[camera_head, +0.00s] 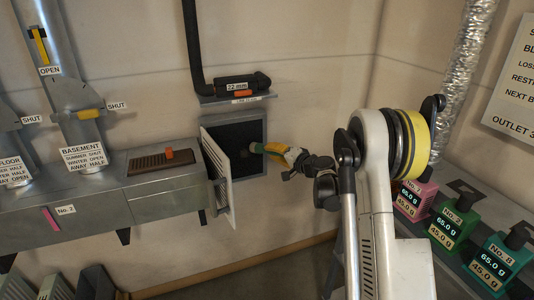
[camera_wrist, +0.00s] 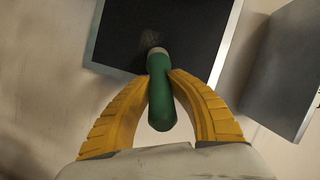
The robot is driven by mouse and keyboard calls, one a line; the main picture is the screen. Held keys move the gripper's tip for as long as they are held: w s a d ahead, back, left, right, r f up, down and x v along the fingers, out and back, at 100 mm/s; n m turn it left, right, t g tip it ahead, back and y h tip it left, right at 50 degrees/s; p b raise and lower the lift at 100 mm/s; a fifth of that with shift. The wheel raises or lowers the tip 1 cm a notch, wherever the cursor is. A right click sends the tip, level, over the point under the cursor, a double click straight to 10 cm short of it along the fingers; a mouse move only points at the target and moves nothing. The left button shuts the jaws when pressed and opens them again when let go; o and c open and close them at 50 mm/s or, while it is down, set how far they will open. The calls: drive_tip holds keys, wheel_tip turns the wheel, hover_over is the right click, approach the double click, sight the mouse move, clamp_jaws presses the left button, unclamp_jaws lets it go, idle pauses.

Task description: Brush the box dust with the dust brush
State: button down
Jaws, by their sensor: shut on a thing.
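My gripper (camera_head: 270,149) is shut on the green handle of the dust brush (camera_head: 257,148) in front of the open wall box (camera_head: 231,132). In the wrist view, the yellow fingers of my gripper (camera_wrist: 163,80) close on both sides of the green brush handle (camera_wrist: 160,105). The brush's pale collar points into the dark inside of the box (camera_wrist: 110,35). A faint greyish dust patch (camera_wrist: 151,40) shows at the brush's far end. The bristles cannot be made out, nor whether they touch the dust.
The box's louvered door (camera_head: 219,174) stands open at its left. A grey duct bench (camera_head: 100,205) runs along the left wall. A shelf with a 22 mm tool (camera_head: 240,84) is above the box. Several weighted coloured blocks (camera_head: 452,224) stand on the right counter.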

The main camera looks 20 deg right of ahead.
drive_tip(key=shift+d, duration=0.25)
drive_tip(key=shift+a, duration=0.15)
drive_tip(key=shift+a, duration=2.15)
drive_tip(key=s, duration=1.6)
drive_tip(key=shift+f, duration=0.1)
